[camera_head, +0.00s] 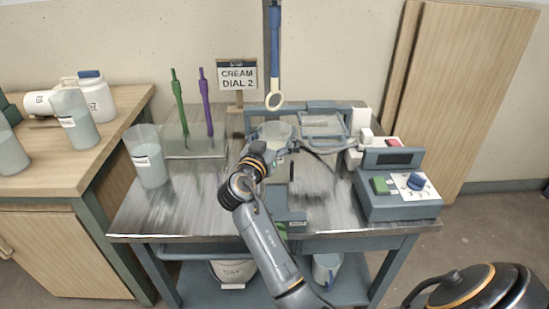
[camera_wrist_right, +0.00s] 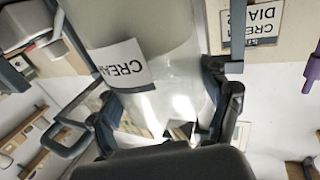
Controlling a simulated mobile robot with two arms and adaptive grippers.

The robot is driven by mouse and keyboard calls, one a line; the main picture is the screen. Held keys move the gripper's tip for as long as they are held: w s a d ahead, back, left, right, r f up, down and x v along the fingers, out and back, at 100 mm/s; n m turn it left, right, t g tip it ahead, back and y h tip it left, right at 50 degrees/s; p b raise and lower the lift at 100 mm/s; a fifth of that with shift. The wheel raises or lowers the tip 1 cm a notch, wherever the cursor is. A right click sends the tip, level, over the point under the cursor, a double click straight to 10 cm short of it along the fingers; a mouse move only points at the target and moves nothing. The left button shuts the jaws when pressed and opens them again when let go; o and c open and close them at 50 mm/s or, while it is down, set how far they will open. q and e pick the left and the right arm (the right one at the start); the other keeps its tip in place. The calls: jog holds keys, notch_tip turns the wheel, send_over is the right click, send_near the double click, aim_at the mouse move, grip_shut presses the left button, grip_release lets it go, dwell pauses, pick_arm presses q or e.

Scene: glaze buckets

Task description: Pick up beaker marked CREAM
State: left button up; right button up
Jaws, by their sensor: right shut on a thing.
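The beaker marked CREAM is a clear beaker with pale contents. In the right wrist view the beaker (camera_wrist_right: 150,55) fills the space between the fingers, with a white label reading "CREA" and its last letter cut off. My right gripper (camera_wrist_right: 165,105) is shut on it. In the head view the beaker (camera_head: 274,130) shows partly over the back middle of the metal table, with my right gripper (camera_head: 268,148) and arm hiding much of it. I cannot tell there whether its base touches anything. My left gripper is not in view.
A sign reading "CREAM DIAL 2" (camera_head: 237,77) stands at the back. Another labelled beaker (camera_head: 149,165) stands on the metal table's left. A dial box (camera_head: 398,190) is at the right. Green (camera_head: 178,100) and purple (camera_head: 206,100) tools stand upright. More beakers (camera_head: 76,120) are on the wooden bench.

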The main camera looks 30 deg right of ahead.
jog(key=shift+r, duration=0.25)
